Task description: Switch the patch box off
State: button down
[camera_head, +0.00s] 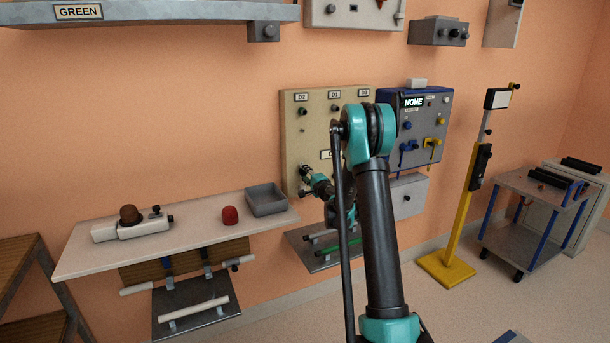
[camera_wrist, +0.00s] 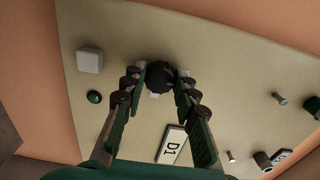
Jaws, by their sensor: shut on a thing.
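The cream panel (camera_head: 300,130) on the wall carries labelled controls, with D2, D1 and D3 plates along its top. Beside it hangs a blue panel (camera_head: 440,105) with a display reading NONE. Which one is the patch box I cannot tell. My gripper (camera_head: 306,173) is at the lower left of the cream panel. In the wrist view my gripper (camera_wrist: 161,70) is shut on a dark round knob (camera_wrist: 160,79), with a finger on each side. A D1 label (camera_wrist: 172,144) lies close to the knob. My arm hides part of both panels.
A green button (camera_wrist: 95,97) and a white block (camera_wrist: 89,61) sit left of the knob. A shelf (camera_head: 180,238) below left holds a grey tray (camera_head: 266,199) and a red object (camera_head: 230,216). A yellow stand (camera_head: 461,220) and cart (camera_head: 520,245) are right.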

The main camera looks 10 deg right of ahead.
dwell(0.5)
jog(key=c, duration=1.2)
grip_release()
jog(key=shift+o, duration=0.2)
jog(key=shift+s, duration=0.1)
jog(key=v, duration=1.2)
